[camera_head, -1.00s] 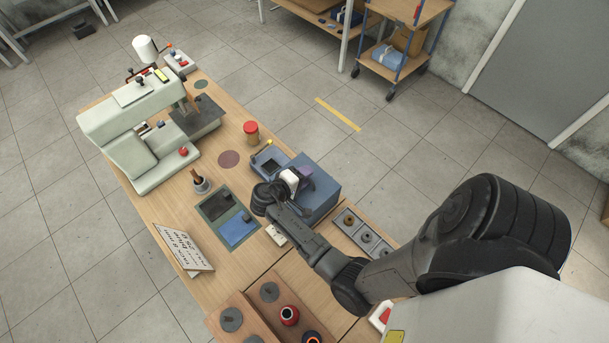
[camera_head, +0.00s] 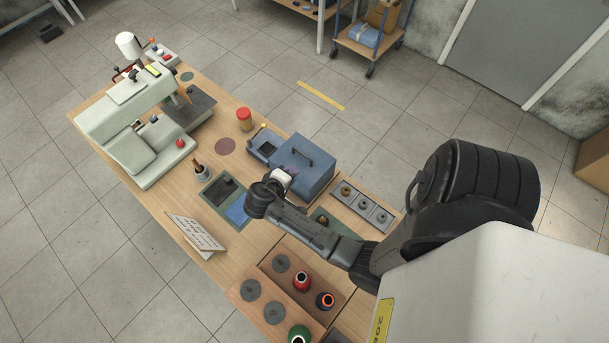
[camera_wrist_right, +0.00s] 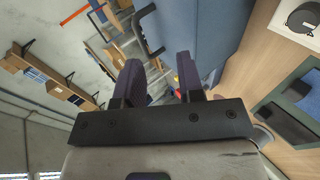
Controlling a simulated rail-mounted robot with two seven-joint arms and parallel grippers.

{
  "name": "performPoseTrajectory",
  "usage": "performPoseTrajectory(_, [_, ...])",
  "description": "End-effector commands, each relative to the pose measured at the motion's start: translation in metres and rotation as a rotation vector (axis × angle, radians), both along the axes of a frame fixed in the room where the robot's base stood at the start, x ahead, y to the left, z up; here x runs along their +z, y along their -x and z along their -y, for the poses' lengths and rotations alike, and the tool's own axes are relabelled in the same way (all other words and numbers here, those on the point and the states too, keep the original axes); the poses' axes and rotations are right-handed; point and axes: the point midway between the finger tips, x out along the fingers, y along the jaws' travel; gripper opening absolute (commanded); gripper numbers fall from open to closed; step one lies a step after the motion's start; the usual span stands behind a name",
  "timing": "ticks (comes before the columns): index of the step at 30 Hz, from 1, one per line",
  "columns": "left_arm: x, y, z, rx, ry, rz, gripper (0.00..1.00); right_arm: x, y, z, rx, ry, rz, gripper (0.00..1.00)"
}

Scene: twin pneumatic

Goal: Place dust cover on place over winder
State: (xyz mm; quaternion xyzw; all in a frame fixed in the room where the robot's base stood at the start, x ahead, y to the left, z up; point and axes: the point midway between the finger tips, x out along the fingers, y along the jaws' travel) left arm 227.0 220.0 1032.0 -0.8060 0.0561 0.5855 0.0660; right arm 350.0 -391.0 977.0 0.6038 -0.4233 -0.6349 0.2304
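The blue dust cover (camera_head: 311,172) is a box with a dark handle on top. It stands on the table beside a smaller blue-grey unit (camera_head: 263,147). No separate winder is identifiable, and I cannot tell what is under the cover. My right gripper (camera_wrist_right: 160,80) is open, with two dark purple fingers apart and nothing between them. My left gripper is out of view.
A sewing machine (camera_head: 125,140) stands at the far left. A red-lidded jar (camera_head: 244,120), a tool cup (camera_head: 202,173), a propped card (camera_head: 195,235) and a tray of bobbins (camera_head: 363,205) surround the cover. Thread spools (camera_head: 302,281) stand in front.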

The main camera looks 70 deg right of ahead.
Motion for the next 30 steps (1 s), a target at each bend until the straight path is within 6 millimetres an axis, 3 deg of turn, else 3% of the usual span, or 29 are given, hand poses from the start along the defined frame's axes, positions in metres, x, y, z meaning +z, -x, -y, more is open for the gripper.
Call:
performPoseTrajectory(2, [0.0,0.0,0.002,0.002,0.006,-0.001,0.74,-0.001,0.02,-0.011,0.08,-0.111,0.071,0.35])
performPoseTrajectory(6, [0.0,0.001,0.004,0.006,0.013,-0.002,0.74,0.005,0.047,-0.052,0.246,-0.349,0.168,0.35])
performPoseTrajectory(12, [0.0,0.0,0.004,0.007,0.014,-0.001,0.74,0.028,0.088,-0.121,0.456,-0.67,0.232,0.35])
performPoseTrajectory(16, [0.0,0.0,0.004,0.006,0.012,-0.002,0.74,0.043,0.109,-0.153,0.541,-0.815,0.244,0.35])
performPoseTrajectory(21, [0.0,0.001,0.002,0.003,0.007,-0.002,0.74,0.054,0.123,-0.173,0.588,-0.905,0.248,0.35])
performPoseTrajectory(30, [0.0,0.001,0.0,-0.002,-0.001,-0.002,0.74,0.055,0.124,-0.174,0.592,-0.912,0.249,0.35])
